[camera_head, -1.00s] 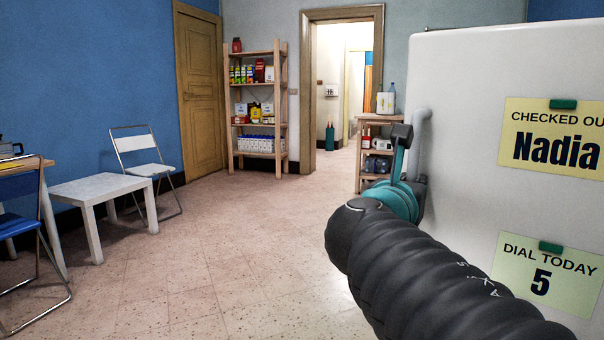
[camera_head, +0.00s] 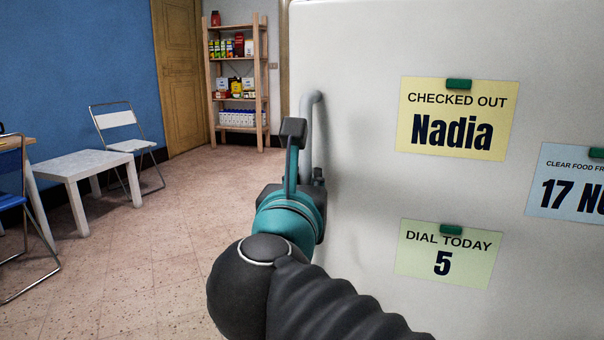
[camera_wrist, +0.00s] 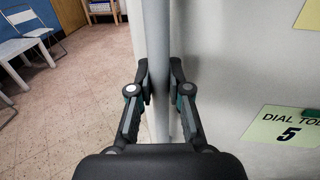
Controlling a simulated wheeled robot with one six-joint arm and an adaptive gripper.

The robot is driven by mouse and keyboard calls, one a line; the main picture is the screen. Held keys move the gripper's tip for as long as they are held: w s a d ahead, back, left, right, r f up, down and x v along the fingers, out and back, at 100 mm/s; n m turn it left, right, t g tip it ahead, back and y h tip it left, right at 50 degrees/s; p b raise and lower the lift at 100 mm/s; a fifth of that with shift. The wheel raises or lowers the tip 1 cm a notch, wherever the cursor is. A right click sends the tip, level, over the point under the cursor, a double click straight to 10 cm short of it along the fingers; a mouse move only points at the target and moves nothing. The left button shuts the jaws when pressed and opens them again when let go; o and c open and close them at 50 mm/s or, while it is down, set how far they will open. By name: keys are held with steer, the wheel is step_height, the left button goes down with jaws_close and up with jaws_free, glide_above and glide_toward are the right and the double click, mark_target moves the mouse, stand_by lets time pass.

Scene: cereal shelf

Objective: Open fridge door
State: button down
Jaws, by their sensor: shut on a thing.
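The white fridge door (camera_head: 360,190) fills the right half of the head view, with paper notes on its face. Its grey vertical bar handle (camera_head: 308,130) runs near the door's left edge. My gripper (camera_head: 308,180) is at the handle, partly hidden by my wrist in the head view. In the wrist view my gripper (camera_wrist: 160,75) has its fingers on both sides of the handle (camera_wrist: 158,30), shut on it. The door face also shows in the wrist view (camera_wrist: 235,70), to the right of the fingers.
Open tiled floor (camera_head: 150,230) lies to the left. A white low table (camera_head: 82,165) and a folding chair (camera_head: 122,120) stand by the blue wall. A wooden shelf (camera_head: 262,80) with boxes stands at the back. Notes (camera_head: 457,118) hang under green magnets.

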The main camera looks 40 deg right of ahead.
mark_target(305, 109)
steer(key=shift+s+a, duration=0.2)
stand_by(0.3)
steer(key=c, duration=1.1)
jaws_free()
step_height(305, 109, up, 10)
steer(key=shift+r, duration=0.1)
